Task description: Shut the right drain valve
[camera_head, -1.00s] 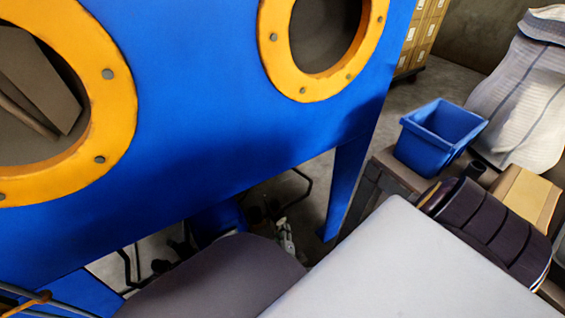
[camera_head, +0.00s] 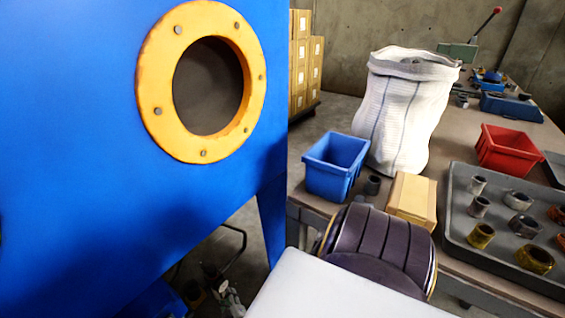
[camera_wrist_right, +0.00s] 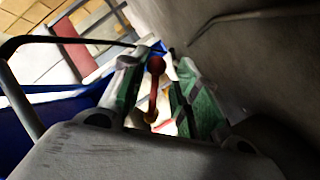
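A lever with a round red knob (camera_wrist_right: 156,66), which looks like a drain valve handle, shows in the right wrist view. It lies between the two green-padded fingers of my right gripper (camera_wrist_right: 160,75). The fingers stand apart, with a gap visible beside the lever; I cannot tell whether either touches it. In the head view my right gripper (camera_head: 224,292) is small and dim, low beneath the blue blaster cabinet (camera_head: 80,150). The valve body cannot be made out there. My left gripper is out of view.
The cabinet has an orange ring port (camera_head: 160,70) and a blue leg (camera_head: 272,215). To the right, a workbench (camera_head: 455,265) holds a blue bin (camera_head: 333,180), a white sack (camera_head: 400,110), a cardboard box (camera_head: 410,200), a red bin (camera_head: 503,150) and a parts tray (camera_head: 462,215).

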